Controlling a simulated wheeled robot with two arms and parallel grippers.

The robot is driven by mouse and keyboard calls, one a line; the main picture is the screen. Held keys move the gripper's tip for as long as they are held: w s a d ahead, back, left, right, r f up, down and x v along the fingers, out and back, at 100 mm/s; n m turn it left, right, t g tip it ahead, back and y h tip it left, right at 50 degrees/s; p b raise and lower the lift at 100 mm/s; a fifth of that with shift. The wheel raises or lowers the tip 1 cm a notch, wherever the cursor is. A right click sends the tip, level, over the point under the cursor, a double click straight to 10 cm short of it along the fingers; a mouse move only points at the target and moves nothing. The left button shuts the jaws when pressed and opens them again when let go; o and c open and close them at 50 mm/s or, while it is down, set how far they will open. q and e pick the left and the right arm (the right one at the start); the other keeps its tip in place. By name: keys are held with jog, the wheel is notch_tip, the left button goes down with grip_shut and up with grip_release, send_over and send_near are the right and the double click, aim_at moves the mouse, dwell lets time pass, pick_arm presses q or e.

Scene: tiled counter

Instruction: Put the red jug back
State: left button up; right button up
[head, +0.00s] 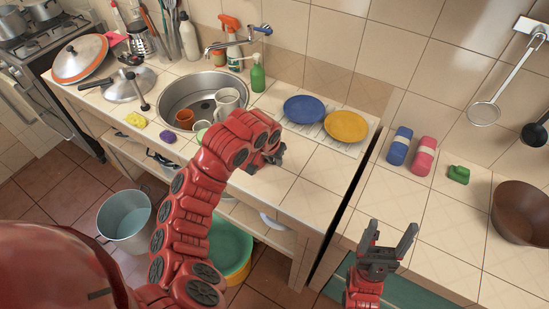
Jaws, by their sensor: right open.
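I cannot make out a clear red jug in the head view. A small orange-brown cup (185,119) sits at the near edge of the sink (170,92), and a white mug (225,98) is inside it at the right. My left gripper (274,157) is over the counter right of the sink, partly hidden by my red arm; its jaws are too unclear to read. My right gripper (391,238) is open and empty, fingers pointing up in the picture, at the near edge of the right counter.
Blue (304,109) and yellow (346,125) plates lie on the drainer. Blue (399,146) and pink (424,156) wrapped items, a green object (458,174) and a brown bowl (524,211) stand on the right counter. A gap separates the counters. A bucket (125,216) stands on the floor.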

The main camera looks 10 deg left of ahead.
pick_arm(q)
jog(key=shift+o, duration=1.3)
